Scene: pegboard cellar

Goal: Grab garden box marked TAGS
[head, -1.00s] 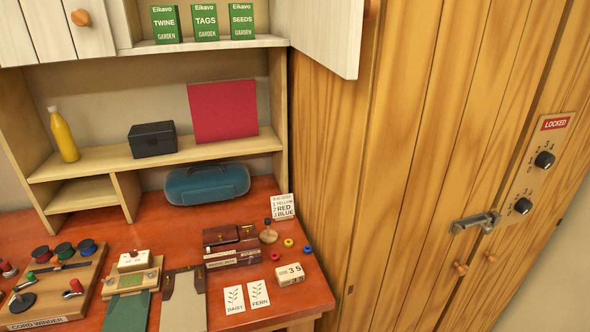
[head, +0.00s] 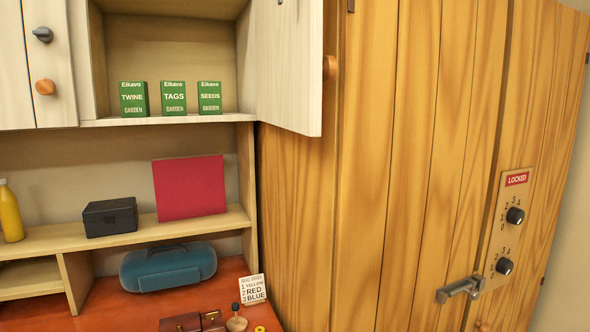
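The green garden box marked TAGS (head: 173,98) stands upright in the open upper cabinet in the head view. It is the middle one of three like boxes. The green box marked TWINE (head: 134,98) is to its left and the green box marked SEEDS (head: 209,98) to its right, with small gaps between them. All three stand near the front edge of the cabinet floor (head: 185,119). Neither of my grippers shows in the head view.
The open cabinet door (head: 300,70) juts out right of the boxes. Below are a shelf (head: 140,228) with a yellow bottle (head: 10,212), black box (head: 110,217) and red panel (head: 189,188), then a blue case (head: 168,267). A wooden locker marked LOCKED (head: 516,180) fills the right.

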